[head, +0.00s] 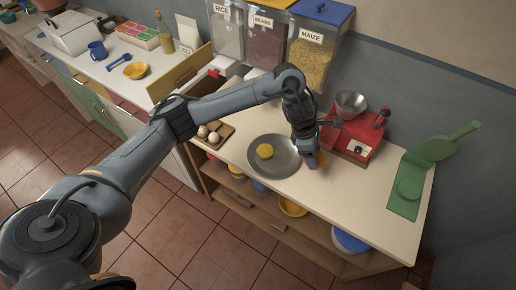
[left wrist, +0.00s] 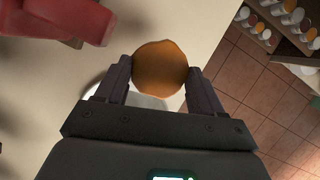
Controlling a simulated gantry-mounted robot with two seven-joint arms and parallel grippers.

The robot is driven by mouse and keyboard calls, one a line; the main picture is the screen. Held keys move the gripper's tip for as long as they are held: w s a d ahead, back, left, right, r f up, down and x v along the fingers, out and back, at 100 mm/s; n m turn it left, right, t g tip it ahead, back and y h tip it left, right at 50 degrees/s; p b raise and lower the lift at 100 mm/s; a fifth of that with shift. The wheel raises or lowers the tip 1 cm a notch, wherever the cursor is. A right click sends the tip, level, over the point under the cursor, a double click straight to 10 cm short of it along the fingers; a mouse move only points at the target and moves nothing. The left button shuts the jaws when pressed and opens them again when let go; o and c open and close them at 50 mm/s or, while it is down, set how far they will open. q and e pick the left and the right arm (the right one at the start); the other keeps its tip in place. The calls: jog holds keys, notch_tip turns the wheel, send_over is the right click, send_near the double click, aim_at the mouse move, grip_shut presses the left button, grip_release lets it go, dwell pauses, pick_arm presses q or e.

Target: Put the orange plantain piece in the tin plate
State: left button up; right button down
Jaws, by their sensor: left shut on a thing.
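The orange plantain piece (left wrist: 160,67) is round and sits between the two fingers of my left gripper (left wrist: 162,84) in the left wrist view. In the head view my left gripper (head: 313,160) is just right of the tin plate (head: 287,168), low over the counter, and mostly hides the piece. The tin plate is round and grey, with a yellow piece (head: 264,151) lying in it left of centre. In the left wrist view part of the plate's rim (left wrist: 92,92) shows behind the fingers. My right gripper is out of view.
A red machine with a metal bowl (head: 351,103) stands right of my gripper. A wooden tray with white pieces (head: 213,133) lies left of the plate. Clear-walled bins (head: 313,58) stand behind. Counter in front right is clear.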

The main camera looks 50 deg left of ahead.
pick_arm(q)
send_over(283, 162)
jog(key=a, duration=0.1)
jog(key=f, duration=0.6)
jog(key=shift+s+a+f+p, duration=0.1)
jog(key=shift+s+f+p, duration=0.2)
jog(key=shift+s+f, duration=0.1)
jog(key=shift+f, duration=1.95)
jog(key=shift+f, duration=0.15)
jog(key=o, duration=1.1)
